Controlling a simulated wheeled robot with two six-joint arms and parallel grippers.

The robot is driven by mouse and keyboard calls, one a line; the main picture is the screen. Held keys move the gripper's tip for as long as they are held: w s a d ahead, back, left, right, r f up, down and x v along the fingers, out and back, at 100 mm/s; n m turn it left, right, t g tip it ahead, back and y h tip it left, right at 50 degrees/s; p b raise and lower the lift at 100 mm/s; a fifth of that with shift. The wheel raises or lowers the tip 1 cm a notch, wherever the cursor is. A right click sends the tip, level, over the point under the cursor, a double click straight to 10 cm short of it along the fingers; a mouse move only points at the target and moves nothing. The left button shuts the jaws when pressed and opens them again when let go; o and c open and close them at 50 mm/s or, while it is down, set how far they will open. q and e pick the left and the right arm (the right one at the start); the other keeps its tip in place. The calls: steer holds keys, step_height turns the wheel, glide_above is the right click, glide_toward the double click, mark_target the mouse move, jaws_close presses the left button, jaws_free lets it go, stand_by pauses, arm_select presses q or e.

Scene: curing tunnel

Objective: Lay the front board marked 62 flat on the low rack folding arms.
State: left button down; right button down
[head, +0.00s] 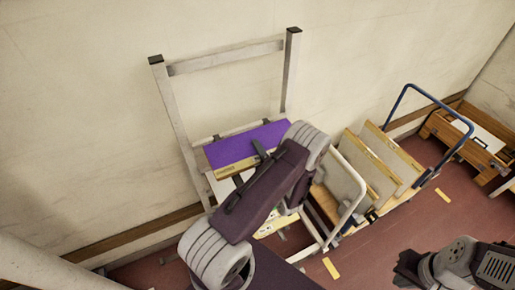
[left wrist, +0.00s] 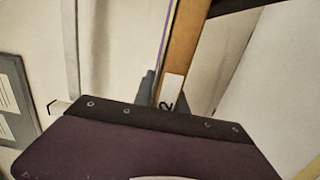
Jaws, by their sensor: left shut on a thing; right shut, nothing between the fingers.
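The front board (head: 240,143) has a purple top face and a pale wood front edge with a small label. In the left wrist view I see the board (left wrist: 183,45) edge-on, with a "2" readable on its white label. My left gripper (head: 262,155) is shut on its front edge. The board looks about level, at the white rack (head: 178,110). The rack's folding arms are mostly hidden by the board and my left arm, so I cannot tell whether the board touches them. My right gripper (head: 404,268) is shut and empty at lower right, away from the rack.
A trolley with a blue handle (head: 432,97) holds several upright pale boards (head: 392,155) right of the rack. A wooden box (head: 470,135) stands at far right. Pale panels show below the purple board. Red floor (head: 385,240) with yellow marks is clear in front of the trolley.

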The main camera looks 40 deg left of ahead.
arm_select(q)
steer(key=shift+f+b, duration=0.45)
steer(key=shift+f, duration=0.05)
stand_by(0.3)
steer(key=c, duration=1.3)
jaws_free()
steer(key=shift+s+d+f, duration=0.1)
steer(key=shift+d, duration=0.15)
steer(key=b+v, duration=0.3)
steer(key=v, duration=0.5)
steer(key=shift+s+d, duration=0.2)
steer(key=shift+d, duration=0.05)
